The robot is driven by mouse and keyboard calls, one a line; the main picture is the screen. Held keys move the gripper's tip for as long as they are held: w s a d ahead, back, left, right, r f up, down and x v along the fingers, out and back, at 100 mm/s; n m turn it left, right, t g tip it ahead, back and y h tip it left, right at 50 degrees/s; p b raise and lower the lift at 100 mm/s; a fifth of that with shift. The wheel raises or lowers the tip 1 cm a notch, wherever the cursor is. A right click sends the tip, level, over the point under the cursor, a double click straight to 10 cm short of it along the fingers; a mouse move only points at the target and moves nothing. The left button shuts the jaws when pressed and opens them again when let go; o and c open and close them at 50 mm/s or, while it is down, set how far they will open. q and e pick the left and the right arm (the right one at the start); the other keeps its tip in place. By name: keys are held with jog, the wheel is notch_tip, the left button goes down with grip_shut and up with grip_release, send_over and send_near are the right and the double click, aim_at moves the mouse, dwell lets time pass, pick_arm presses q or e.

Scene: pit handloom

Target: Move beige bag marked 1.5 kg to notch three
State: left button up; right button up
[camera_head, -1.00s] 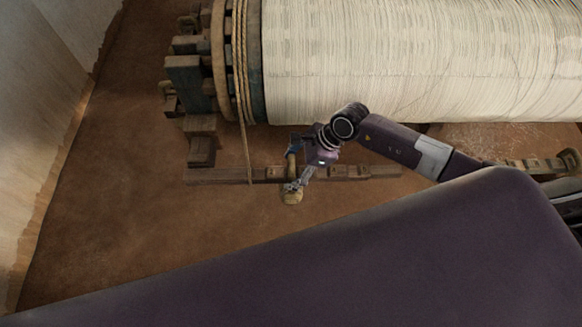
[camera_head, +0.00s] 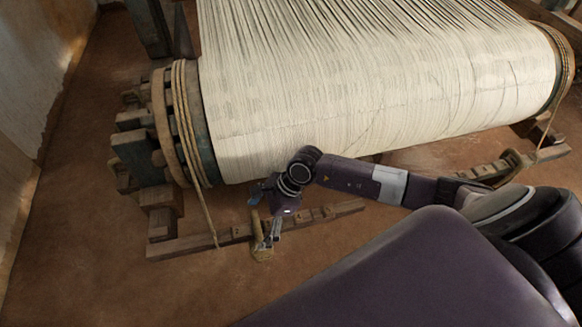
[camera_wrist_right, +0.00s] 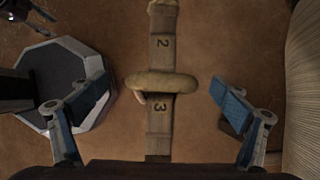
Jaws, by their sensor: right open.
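The beige bag (camera_head: 262,253) hangs on a notched wooden bar (camera_head: 330,211) near the floor. In the right wrist view the bag (camera_wrist_right: 160,82) lies across the bar (camera_wrist_right: 159,146), between the painted 2 and 3. Its weight mark does not show. My right gripper (camera_head: 268,232) is over the bar at the bag. In the right wrist view my right gripper (camera_wrist_right: 160,97) is open, one blue-padded finger on each side of the bar and bag, touching neither. My left gripper is not seen in the head view.
The big cream warp roll (camera_head: 360,90) stands behind the bar, with a rope (camera_head: 205,205) coming down at its left end. Another rope-held wooden bar (camera_head: 497,165) is at the right. Bare earthen floor (camera_head: 90,230) lies to the left.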

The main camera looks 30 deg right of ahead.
jog(key=shift+v, duration=1)
jog(key=s+d, duration=0.1)
jog(key=d, duration=0.2)
jog(key=s+d, duration=0.1)
jog(key=d, duration=0.3)
jog(key=s+d, duration=0.1)
jog(key=d, duration=0.3)
jog(key=shift+s+d, duration=0.15)
jog(key=shift+s, duration=0.1)
